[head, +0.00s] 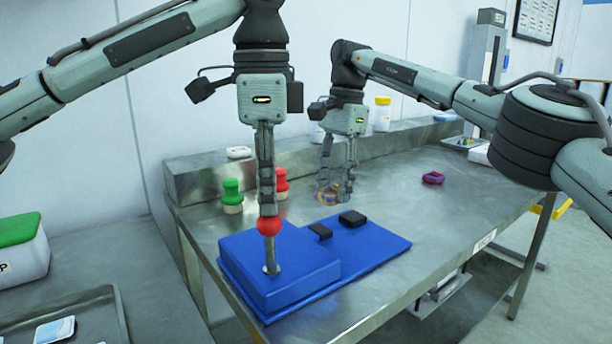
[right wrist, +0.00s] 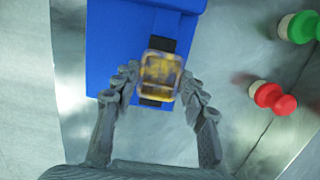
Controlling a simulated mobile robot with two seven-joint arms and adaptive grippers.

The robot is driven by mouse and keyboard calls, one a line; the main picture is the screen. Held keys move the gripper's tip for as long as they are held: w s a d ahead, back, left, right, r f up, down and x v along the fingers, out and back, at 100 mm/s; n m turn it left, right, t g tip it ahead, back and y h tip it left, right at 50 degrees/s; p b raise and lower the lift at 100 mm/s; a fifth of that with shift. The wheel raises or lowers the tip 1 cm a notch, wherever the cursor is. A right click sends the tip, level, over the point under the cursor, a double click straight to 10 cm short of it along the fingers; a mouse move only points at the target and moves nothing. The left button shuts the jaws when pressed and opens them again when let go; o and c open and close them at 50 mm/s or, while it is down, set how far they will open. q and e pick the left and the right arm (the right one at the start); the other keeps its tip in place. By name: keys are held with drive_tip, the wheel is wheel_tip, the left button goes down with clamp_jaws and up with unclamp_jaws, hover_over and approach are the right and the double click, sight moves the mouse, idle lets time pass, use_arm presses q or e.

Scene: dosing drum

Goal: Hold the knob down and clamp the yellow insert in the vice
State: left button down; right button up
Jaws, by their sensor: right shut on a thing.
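The red knob (head: 269,226) tops a metal rod standing up from the blue block (head: 285,275). My left gripper (head: 267,208) is shut, its fingertips together against the top of the knob. The vice shows as two black jaws (head: 352,218) with a gap between them on the blue base (head: 385,243). My right gripper (head: 337,198) is shut on the yellow insert (right wrist: 160,76), a squarish, blurred amber piece between its fingertips. The insert is held behind the jaws in the head view. In the right wrist view it overlaps the jaws, parts of which show beyond both ends.
Green (head: 232,195) and red (head: 281,184) knobbed pieces stand behind the blue block. A purple ring-like piece (head: 433,178) lies right on the metal table (head: 440,215). A raised ledge runs along the back. The table between base and purple piece is clear.

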sight(269, 229)
use_arm(q)
drive_tip(key=shift+f, duration=2.55)
use_arm(e)
drive_tip(key=shift+f, duration=2.4)
drive_tip(key=shift+f, duration=0.15)
drive_tip(key=shift+f, duration=0.8)
drive_tip(key=o, duration=1.2)
drive_tip(key=o, duration=0.4)
drive_tip(key=shift+o, duration=0.2)
